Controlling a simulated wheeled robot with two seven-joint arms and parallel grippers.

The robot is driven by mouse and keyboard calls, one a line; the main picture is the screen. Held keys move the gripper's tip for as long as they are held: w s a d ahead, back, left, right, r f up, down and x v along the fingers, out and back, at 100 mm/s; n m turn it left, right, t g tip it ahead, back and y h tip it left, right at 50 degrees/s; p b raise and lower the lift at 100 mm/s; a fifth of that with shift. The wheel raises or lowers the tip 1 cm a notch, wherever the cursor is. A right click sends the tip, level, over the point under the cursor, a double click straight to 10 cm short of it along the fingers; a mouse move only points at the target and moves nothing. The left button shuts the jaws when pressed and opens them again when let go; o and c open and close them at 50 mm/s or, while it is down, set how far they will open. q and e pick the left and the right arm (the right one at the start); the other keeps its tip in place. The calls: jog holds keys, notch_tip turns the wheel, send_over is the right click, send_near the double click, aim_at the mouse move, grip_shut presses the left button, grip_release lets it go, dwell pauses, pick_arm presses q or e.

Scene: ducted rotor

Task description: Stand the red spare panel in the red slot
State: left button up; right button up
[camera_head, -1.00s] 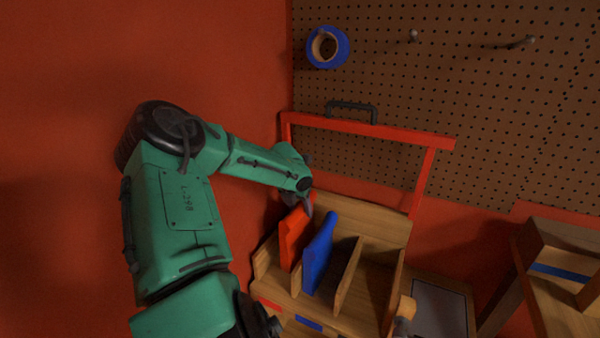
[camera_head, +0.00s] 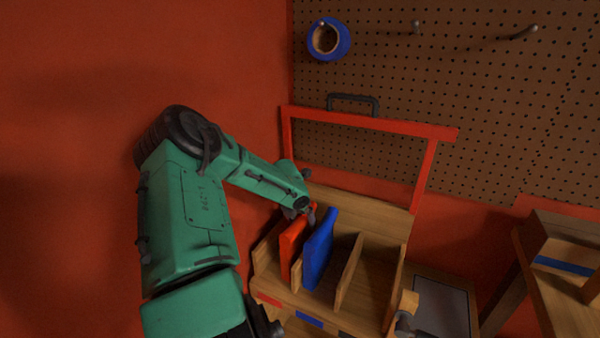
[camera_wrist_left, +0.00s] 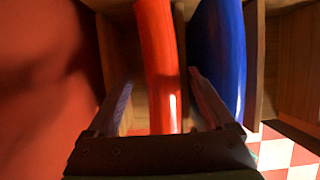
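The red panel (camera_head: 292,243) stands upright in the leftmost slot of the wooden rack (camera_head: 372,300), behind the red label (camera_head: 268,299). In the left wrist view the red panel (camera_wrist_left: 158,60) rises between the fingers of my left gripper (camera_wrist_left: 162,102). The fingers are apart, with a visible gap on each side of the panel. In the head view my left gripper (camera_head: 302,212) is at the panel's top edge, and its fingertips are partly hidden.
A blue panel (camera_head: 319,252) stands in the neighbouring slot, close to the right finger; it also shows in the left wrist view (camera_wrist_left: 222,50). The slots farther right are empty. A red frame (camera_head: 370,124) rises behind the rack. The red wall (camera_head: 70,150) is close on the left.

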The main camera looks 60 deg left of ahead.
pick_arm(q)
jog(key=shift+r, duration=0.3)
jog(key=p+v, duration=0.3)
jog(key=v, duration=0.8)
jog(key=shift+p, duration=0.4)
jog(key=shift+s+d+r, duration=0.1)
jog(key=shift+d+r, duration=0.05)
jog(key=shift+r, duration=0.15)
jog(key=shift+f, duration=0.1)
